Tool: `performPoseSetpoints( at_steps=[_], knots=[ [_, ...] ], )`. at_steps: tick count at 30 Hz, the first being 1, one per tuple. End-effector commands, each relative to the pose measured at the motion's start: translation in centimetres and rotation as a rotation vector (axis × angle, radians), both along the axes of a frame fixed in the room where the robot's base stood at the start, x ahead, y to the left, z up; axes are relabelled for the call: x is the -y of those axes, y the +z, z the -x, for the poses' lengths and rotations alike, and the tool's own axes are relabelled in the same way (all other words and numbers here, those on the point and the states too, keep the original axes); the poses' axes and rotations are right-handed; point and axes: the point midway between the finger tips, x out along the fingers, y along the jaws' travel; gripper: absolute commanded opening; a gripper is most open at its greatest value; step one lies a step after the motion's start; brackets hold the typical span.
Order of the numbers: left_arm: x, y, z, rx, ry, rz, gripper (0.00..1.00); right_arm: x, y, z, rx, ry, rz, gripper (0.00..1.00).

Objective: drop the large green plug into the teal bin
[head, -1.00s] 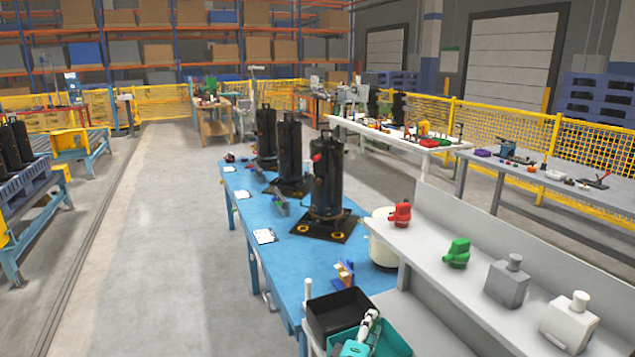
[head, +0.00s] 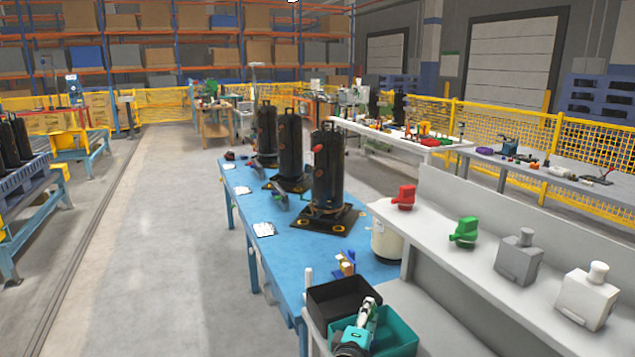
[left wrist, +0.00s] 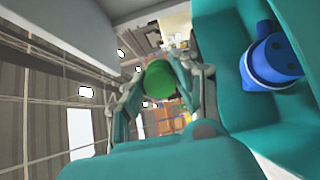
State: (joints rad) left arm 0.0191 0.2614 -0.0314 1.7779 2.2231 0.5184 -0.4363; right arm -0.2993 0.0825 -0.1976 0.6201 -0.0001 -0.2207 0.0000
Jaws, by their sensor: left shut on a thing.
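My left gripper (head: 368,308) is over the teal bin (head: 402,336) in the head view. In the left wrist view its fingers (left wrist: 163,88) are shut on the green plug (left wrist: 159,77), which shows as a round green end between the fingertips. The plug cannot be made out clearly in the head view. The teal bin's wall (left wrist: 222,60) fills the right side of the left wrist view, with a blue part (left wrist: 272,60) inside it. The plug's exact height relative to the rim cannot be told. My right gripper is out of view.
A black bin (head: 340,298) stands directly behind the teal bin. A blue table (head: 290,245) beyond holds several black compressors (head: 328,180). A grey shelf (head: 440,245) at the right carries red, green, grey and white parts. The floor at the left is clear.

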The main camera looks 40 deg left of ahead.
Motion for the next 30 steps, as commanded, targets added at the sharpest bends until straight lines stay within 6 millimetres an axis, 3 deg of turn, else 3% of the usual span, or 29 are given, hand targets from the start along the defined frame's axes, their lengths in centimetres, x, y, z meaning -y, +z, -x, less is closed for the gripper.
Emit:
performPoseSetpoints(
  at_steps=[8,9,15,25,30],
  knots=[
    [0.0,0.0,0.0,0.001,0.000,0.000,0.00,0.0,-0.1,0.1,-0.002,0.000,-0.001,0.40],
    [0.0,0.0,0.0,0.001,0.000,0.000,0.31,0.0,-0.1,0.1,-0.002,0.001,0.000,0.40],
    [0.0,0.0,0.0,0.001,0.000,0.000,0.56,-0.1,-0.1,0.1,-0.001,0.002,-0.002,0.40],
    [0.2,-0.1,0.4,0.000,-0.001,0.000,0.56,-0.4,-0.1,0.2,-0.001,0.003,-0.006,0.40],
    [1.2,-0.2,2.7,-0.002,-0.002,0.000,0.56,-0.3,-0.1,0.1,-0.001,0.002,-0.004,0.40]
  ],
)
